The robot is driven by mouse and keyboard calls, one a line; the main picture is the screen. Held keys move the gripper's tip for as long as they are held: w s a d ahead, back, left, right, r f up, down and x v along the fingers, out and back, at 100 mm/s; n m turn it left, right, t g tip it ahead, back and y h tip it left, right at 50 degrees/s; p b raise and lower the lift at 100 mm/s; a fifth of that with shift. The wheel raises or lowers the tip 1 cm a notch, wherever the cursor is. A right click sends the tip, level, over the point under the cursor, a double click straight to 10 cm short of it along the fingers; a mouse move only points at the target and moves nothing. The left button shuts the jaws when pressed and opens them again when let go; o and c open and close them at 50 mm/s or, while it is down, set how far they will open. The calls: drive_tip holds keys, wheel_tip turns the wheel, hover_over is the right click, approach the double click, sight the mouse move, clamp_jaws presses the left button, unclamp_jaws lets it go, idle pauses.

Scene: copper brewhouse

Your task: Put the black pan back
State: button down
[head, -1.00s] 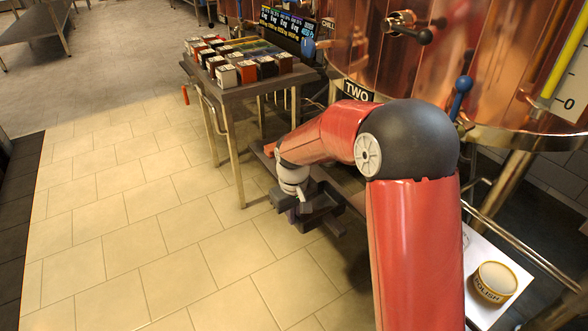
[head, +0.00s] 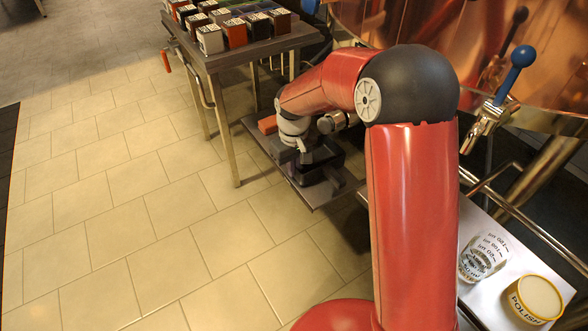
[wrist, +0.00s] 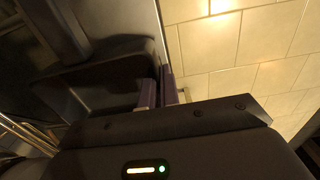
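My gripper (head: 304,157) points down at the pan's left side. In the wrist view the pan (wrist: 95,85) fills the left part, and the two purple fingertips of my gripper (wrist: 158,92) are close together with the pan's wall between them. The gripper looks shut on that wall. My arm hides part of the shelf.
A red-orange block (head: 268,124) lies at the shelf's far end. The cart top (head: 250,55) above holds several small boxes. A clear measuring cup (head: 482,258) and a yellow-rimmed polish tub (head: 536,298) stand on a white surface at right. The tiled floor at left is clear.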

drive_tip(key=shift+f, duration=0.2)
drive_tip(key=c, duration=2)
unclamp_jaws()
drive_tip(key=shift+c, duration=0.2)
drive_tip(key=o, duration=0.4)
